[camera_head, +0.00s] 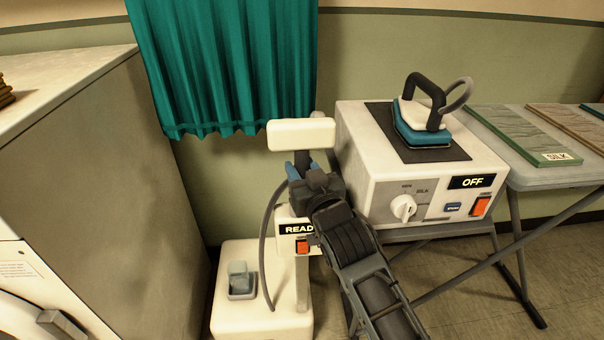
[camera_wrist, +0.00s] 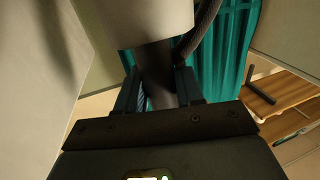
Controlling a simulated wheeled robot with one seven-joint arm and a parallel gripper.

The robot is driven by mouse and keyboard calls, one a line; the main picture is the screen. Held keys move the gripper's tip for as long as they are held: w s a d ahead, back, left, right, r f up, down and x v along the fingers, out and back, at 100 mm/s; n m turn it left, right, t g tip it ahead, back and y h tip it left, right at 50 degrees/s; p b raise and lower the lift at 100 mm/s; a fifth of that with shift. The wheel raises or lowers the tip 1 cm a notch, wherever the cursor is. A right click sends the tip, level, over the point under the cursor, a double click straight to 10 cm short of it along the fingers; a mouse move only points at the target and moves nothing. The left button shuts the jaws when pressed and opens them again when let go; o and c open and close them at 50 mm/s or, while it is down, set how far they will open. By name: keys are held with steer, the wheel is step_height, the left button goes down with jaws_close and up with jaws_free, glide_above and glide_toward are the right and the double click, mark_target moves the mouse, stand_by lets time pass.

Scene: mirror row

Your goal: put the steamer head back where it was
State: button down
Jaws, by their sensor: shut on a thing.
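The steamer head (camera_head: 300,133) is a white block on a dark handle, in front of the teal curtain's lower right part in the head view. My gripper (camera_head: 308,172) is shut on the dark handle, just below the white block. In the wrist view the white head (camera_wrist: 150,22) fills the top, with its handle (camera_wrist: 156,75) between the jaws. A grey hose (camera_head: 264,240) curves from near the head down towards the white steamer base (camera_head: 225,318). The steamer's post (camera_head: 302,282) carries a partly covered "READ…" sign (camera_head: 296,229) and an orange switch (camera_head: 302,246). My arm hides part of the post.
A teal curtain (camera_head: 225,60) hangs behind. A steam iron (camera_head: 424,115) sits on a white station (camera_head: 385,190) marked OFF, close right of my gripper. A grey table (camera_head: 530,175) holds a board labelled SILK (camera_head: 515,135). A tall cabinet (camera_head: 110,190) stands left.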

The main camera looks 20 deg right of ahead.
steer(key=shift+f, duration=0.3)
steer(key=shift+f, duration=0.1)
steer(key=c, duration=0.7)
jaws_free()
steer(key=shift+r, duration=0.25)
steer(key=s, duration=0.8)
steer(key=s+b, duration=0.1)
steer(key=s, duration=0.3)
steer(key=shift+a+f, duration=0.1)
steer(key=shift+a, duration=0.2)
